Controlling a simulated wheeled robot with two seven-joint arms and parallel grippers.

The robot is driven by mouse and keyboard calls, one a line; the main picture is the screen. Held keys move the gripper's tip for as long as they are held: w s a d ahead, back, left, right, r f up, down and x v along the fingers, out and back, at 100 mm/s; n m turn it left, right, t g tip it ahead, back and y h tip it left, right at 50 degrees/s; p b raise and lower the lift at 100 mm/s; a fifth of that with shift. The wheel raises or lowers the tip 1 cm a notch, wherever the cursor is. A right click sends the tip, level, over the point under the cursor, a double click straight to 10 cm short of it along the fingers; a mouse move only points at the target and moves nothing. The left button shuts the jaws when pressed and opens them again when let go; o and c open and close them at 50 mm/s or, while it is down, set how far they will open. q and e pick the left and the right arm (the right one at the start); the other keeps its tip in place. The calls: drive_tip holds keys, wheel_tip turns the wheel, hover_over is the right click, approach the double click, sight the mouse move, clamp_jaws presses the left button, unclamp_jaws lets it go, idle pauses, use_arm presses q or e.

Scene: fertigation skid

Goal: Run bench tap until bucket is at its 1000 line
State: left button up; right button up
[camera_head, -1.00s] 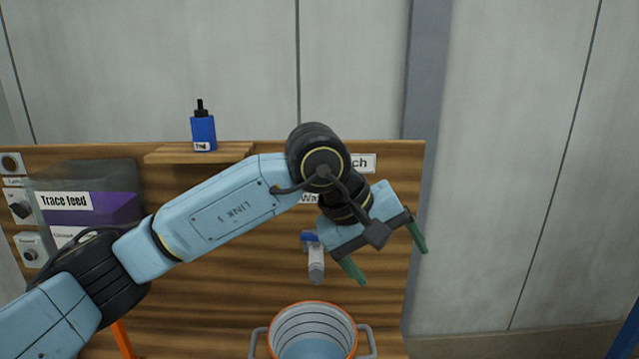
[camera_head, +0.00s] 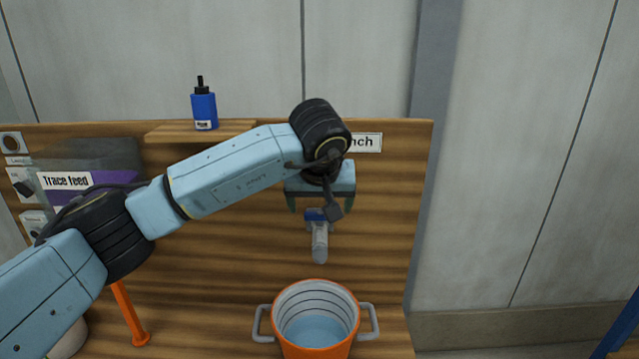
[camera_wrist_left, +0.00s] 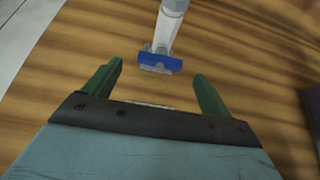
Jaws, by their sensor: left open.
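The bench tap, a grey spout (camera_head: 319,245) with a blue handle (camera_head: 316,215), sticks out from the wooden panel. An orange bucket (camera_head: 318,344) with grey side handles stands below the spout. Dark lines ring its pale inner wall, and bluish water (camera_head: 315,330) lies inside. I cannot read which line is the 1000 one. No stream shows clearly between spout and bucket. My left gripper (camera_head: 320,208) is open at the tap, its green fingers on either side of the blue handle. In the left wrist view the handle (camera_wrist_left: 160,63) lies just beyond and between the open fingertips, apart from both.
A blue bottle (camera_head: 204,110) stands on a small wooden shelf (camera_head: 200,132) at upper left. A purple container labelled Trace feed (camera_head: 68,181) and a control panel (camera_head: 22,180) are at the left. An orange post (camera_head: 130,315) stands left of the bucket.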

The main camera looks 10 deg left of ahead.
sight(320, 214)
use_arm(q)
drive_tip(key=shift+x, duration=1.7)
drive_tip(key=c, duration=1)
drive_tip(key=shift+c, duration=0.2)
